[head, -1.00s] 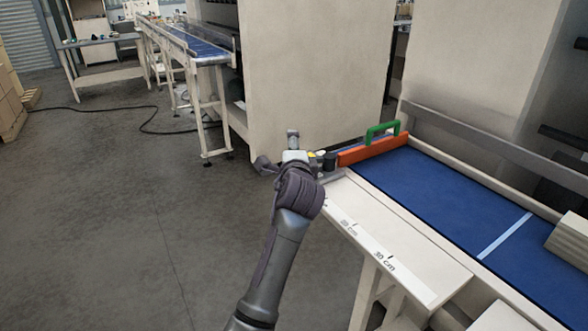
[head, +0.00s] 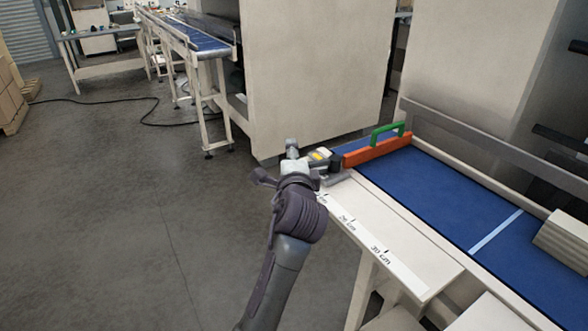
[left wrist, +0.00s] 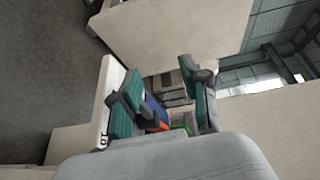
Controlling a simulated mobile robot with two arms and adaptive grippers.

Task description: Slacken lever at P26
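An orange bar (head: 376,150) with a green handle (head: 387,132) lies across the far end of the blue belt surface (head: 440,195). My left gripper (head: 331,166) is at the near left end of this bar, above the table's corner. In the left wrist view its two teal-padded fingers (left wrist: 166,100) stand apart, and I see nothing held. Bits of the orange bar (left wrist: 163,126) and green handle (left wrist: 180,128) show beyond them. I cannot make out a separate lever or a P26 mark; the arm and gripper hide the table corner. My right gripper is not in view.
A scale strip (head: 372,240) with cm marks runs along the table's left edge. A pale block stack (head: 566,240) sits at the belt's right. A large beige cabinet (head: 310,70) stands behind the gripper.

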